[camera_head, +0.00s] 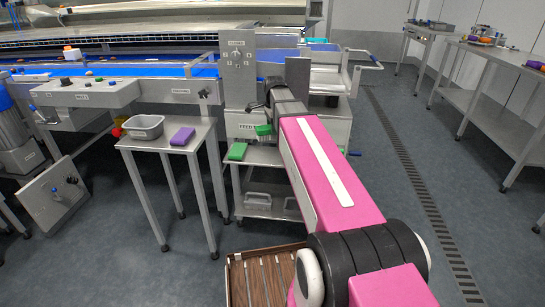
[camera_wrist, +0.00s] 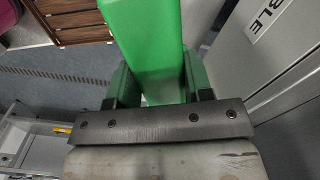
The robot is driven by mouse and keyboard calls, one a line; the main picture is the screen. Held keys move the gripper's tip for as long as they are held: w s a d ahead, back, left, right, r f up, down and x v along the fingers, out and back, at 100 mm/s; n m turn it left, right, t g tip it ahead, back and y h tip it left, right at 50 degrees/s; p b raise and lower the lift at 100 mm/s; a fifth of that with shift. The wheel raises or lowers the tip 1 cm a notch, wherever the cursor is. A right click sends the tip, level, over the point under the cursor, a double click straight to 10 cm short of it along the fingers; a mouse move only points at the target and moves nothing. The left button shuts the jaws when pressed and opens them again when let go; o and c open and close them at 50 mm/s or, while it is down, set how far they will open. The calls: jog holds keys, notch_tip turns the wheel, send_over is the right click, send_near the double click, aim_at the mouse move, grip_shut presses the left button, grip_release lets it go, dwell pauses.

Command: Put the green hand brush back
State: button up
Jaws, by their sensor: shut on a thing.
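The green hand brush (camera_wrist: 153,45) fills the middle of the wrist view, between the two green fingers of my gripper (camera_wrist: 160,88). My gripper is shut on it. In the head view a green brush (camera_head: 263,130) with paler bristles below shows at the end of my arm, in front of the machine's grey "FEED T…" panel. My fingers are mostly hidden there by my arm. A second green block (camera_head: 237,151) lies on the top of a small steel trolley (camera_head: 258,157), just left of and below the held brush. I cannot tell exactly what that block is.
A steel stand (camera_head: 165,143) left of the trolley bears a grey tub (camera_head: 144,127) and a purple block (camera_head: 182,136). A slatted brown wooden surface (camera_head: 268,278) is low in front. The grey floor has a drain strip (camera_head: 420,190) at right, with clear room around it.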

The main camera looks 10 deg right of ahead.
jog(key=shift+w+f+m, duration=0.55)
jog(key=shift+f+m, duration=0.25)
jog(key=shift+f, duration=1.05)
jog(key=shift+w+f+m, duration=0.5)
jog(key=shift+f+m, duration=0.3)
jog(key=shift+f, duration=1.1)
jog(key=shift+w+f+m, duration=0.55)
jog(key=shift+f+m, duration=0.25)
jog(key=shift+f, duration=1.05)
jog(key=o, duration=0.9)
jog(key=shift+f, duration=0.1)
notch_tip(320, 180, up, 12)
